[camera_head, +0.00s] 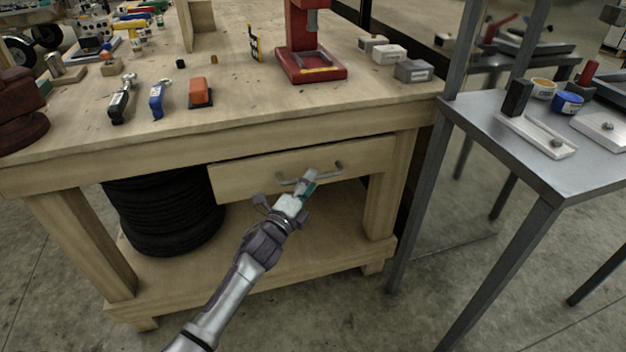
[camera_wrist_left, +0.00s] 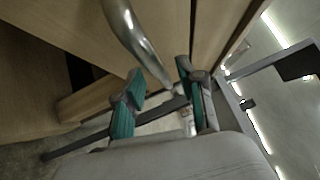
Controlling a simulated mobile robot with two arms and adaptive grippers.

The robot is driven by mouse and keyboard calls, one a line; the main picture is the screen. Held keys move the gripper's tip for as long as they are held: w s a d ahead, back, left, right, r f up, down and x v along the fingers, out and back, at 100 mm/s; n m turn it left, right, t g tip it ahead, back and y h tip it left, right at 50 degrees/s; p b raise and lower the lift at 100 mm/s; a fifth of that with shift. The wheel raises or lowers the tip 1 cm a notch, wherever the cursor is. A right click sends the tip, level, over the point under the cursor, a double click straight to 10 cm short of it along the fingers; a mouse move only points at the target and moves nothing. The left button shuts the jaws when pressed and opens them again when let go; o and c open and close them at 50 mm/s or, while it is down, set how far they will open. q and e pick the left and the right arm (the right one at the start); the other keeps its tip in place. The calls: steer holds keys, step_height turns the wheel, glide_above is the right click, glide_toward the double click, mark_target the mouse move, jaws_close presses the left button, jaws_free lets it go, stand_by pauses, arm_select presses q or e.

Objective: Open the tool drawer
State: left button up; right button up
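The tool drawer (camera_head: 240,181) is a pale wooden front under the workbench top, with a curved metal handle (camera_head: 337,169). In the left wrist view the handle (camera_wrist_left: 133,32) curves down toward the space between the two green-padded fingers (camera_wrist_left: 160,92). The fingers are apart, and no firm hold on the handle shows. My right gripper is not in view.
The wooden workbench (camera_head: 230,110) carries a red press (camera_head: 310,45), an orange block (camera_head: 200,91) and hand tools. Black tyres (camera_head: 160,215) are stacked under it. A grey metal table (camera_head: 500,125) stands close on the right. Open concrete floor lies in front.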

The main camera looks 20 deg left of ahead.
arm_select(q)
steer(key=shift+x, duration=1)
jaws_close()
